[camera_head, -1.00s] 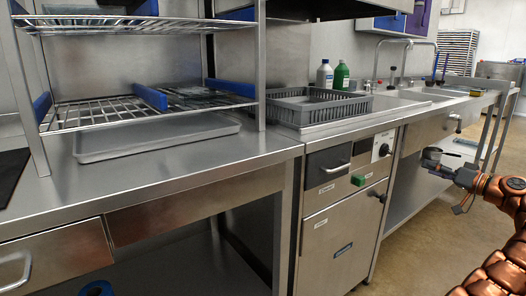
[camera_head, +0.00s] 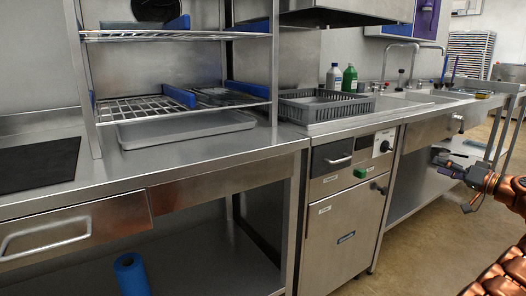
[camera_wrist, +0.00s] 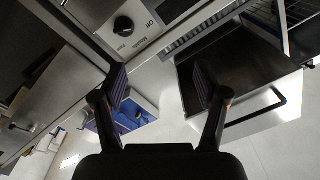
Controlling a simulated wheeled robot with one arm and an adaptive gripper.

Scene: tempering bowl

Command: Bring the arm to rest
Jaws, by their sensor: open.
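My gripper (camera_head: 449,160) is at the right of the head view, at the end of my copper-coloured arm, in the air in front of the sink counter. In the wrist view my gripper (camera_wrist: 160,90) has its two dark fingers spread wide apart. Nothing is held between them. Most of the arm is cut off by the right edge of the head view. No bowl can be made out clearly in either view.
A steel counter (camera_head: 215,160) with a wire shelf rack (camera_head: 150,107) stands at the left. A grey basket (camera_head: 325,107) sits by the sinks. A cabinet with a green switch (camera_head: 361,173) is left of my gripper. Open floor (camera_head: 415,235) lies below it.

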